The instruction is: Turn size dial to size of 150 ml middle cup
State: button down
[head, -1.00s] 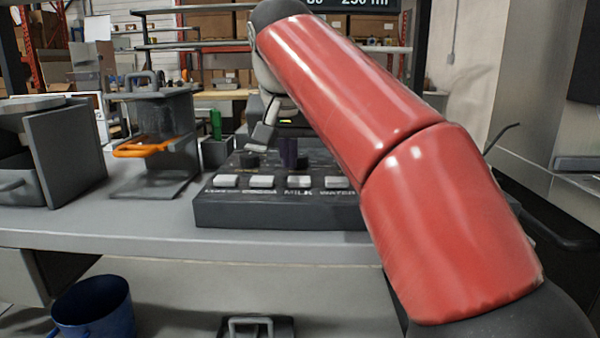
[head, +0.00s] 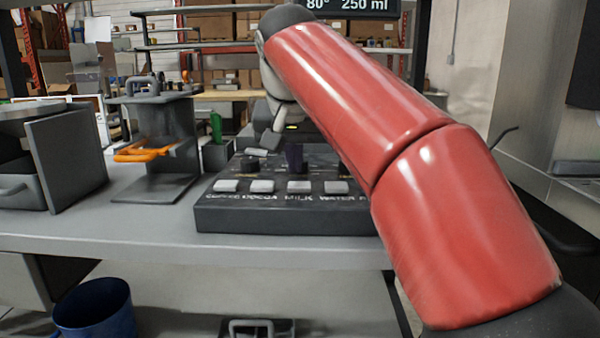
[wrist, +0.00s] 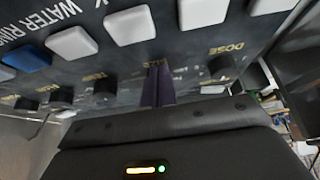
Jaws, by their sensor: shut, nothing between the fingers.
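The dark dispenser panel (head: 300,217) stands on the counter, with a row of white buttons and dials behind them. The display (head: 350,6) reads 80° and 250 ml. I see no cup clearly.
A grey stand (head: 165,185) with an orange part (head: 145,152) is left of the panel. A blue bucket (head: 95,308) is below the counter.

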jog(key=shift+d+r+p, duration=0.1)
jog(key=shift+d+p, duration=0.35)
jog(key=shift+d, duration=0.1)
jog(key=shift+w+d, duration=0.1)
jog(key=shift+d, duration=0.25)
dwell(0.4)
jog(key=shift+s+d, duration=0.1)
jog(key=shift+s, duration=0.25)
jog(key=shift+r, duration=2.9)
